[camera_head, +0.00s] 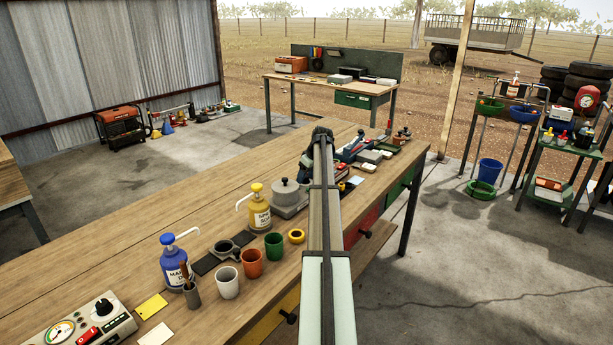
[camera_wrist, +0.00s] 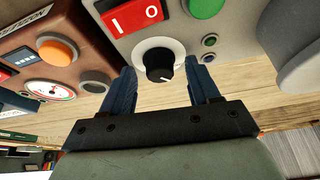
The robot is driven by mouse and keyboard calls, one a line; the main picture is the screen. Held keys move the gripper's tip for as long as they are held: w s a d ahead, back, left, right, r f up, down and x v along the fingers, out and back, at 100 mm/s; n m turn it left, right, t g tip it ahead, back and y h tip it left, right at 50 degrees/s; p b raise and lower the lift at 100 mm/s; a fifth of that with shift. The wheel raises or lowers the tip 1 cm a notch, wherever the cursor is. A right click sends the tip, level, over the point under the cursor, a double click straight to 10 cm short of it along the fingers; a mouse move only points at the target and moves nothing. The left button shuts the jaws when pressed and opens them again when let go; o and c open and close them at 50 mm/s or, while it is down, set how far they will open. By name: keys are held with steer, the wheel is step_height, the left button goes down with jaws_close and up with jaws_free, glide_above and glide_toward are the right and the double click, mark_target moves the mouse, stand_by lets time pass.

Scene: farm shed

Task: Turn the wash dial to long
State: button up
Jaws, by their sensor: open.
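In the wrist view a black round dial (camera_wrist: 160,67) with a pale pointer mark sits on a white disc on the face of a grey control box (camera_wrist: 118,44). No wash or long lettering is readable there, so I cannot tell its setting. My gripper (camera_wrist: 160,76) is open, with one dark blue finger to the lower left of the dial and one to the lower right. Nothing is held, and I cannot tell whether a finger touches the dial. In the head view my arm hides the gripper and this dial.
On the grey box are a red I/O switch (camera_wrist: 131,16) and a green button (camera_wrist: 206,8). A red-brown box (camera_wrist: 75,70) stands close at left. The head view shows a cluttered wooden bench (camera_head: 130,215), with another dial box (camera_head: 92,325) at its near end.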

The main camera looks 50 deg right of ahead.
steer(key=shift+c, duration=0.4)
steer(key=c, duration=0.9)
steer(key=shift+m, duration=0.3)
steer(key=m, duration=0.1)
steer(key=m+h, duration=0.1)
steer(key=shift+a+m, duration=0.2)
steer(key=shift+m, duration=0.1)
steer(key=m+g+h, duration=0.1)
steer(key=m, duration=0.3)
steer(key=shift+w+h, duration=0.1)
steer(key=shift+h, duration=0.3)
steer(key=m+g, duration=0.1)
steer(key=m, duration=0.1)
steer(key=m+h, duration=0.1)
steer(key=m, duration=0.2)
steer(key=shift+w+g, duration=0.15)
steer(key=shift+g, duration=0.25)
steer(key=shift+a+m+g, duration=0.1)
steer(key=shift+m+g, duration=0.6)
steer(key=shift+m, duration=1.1)
